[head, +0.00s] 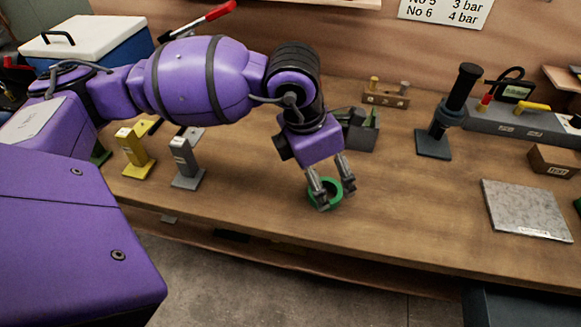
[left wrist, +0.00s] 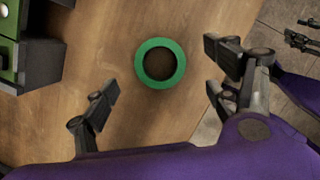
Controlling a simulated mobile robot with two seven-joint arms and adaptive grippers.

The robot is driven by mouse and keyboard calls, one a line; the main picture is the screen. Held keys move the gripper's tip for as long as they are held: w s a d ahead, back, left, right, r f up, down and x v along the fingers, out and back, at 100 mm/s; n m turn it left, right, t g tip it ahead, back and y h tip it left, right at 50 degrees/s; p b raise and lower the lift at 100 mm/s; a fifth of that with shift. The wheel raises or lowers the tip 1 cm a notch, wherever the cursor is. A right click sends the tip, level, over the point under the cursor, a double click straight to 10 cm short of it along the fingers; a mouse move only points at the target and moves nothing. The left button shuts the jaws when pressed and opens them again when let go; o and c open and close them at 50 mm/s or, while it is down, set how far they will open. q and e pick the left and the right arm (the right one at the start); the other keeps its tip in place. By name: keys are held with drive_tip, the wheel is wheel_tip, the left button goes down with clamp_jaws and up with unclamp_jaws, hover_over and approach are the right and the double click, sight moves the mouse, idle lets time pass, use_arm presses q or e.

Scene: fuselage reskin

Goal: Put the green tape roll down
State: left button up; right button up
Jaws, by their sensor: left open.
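The green tape roll (head: 325,192) lies flat on the wooden workbench (head: 400,218), near its front edge. In the left wrist view the whole green ring (left wrist: 160,63) shows, with bare wood through its hole. My left gripper (head: 334,192) is open above the roll, its fingers to either side of it in the head view. In the left wrist view the left fingertips (left wrist: 158,75) are wide apart and the ring appears between and beyond them, not gripped. Whether a finger touches the roll cannot be told. My right gripper is not in the head view.
Behind the gripper stands a dark box with green parts (head: 358,128). Yellow (head: 135,150) and grey (head: 185,162) stands are to the left. A black upright tool (head: 450,110) and a grey slab (head: 525,208) are to the right. The bench between gripper and slab is clear.

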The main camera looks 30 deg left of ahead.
sight(328, 195)
use_arm(q)
drive_tip(key=x, duration=0.5)
drive_tip(key=shift+a+f, duration=0.1)
drive_tip(key=shift+a, duration=0.05)
drive_tip(key=shift+c, duration=0.5)
drive_tip(key=c, duration=1.2)
drive_tip(key=shift+c, duration=0.2)
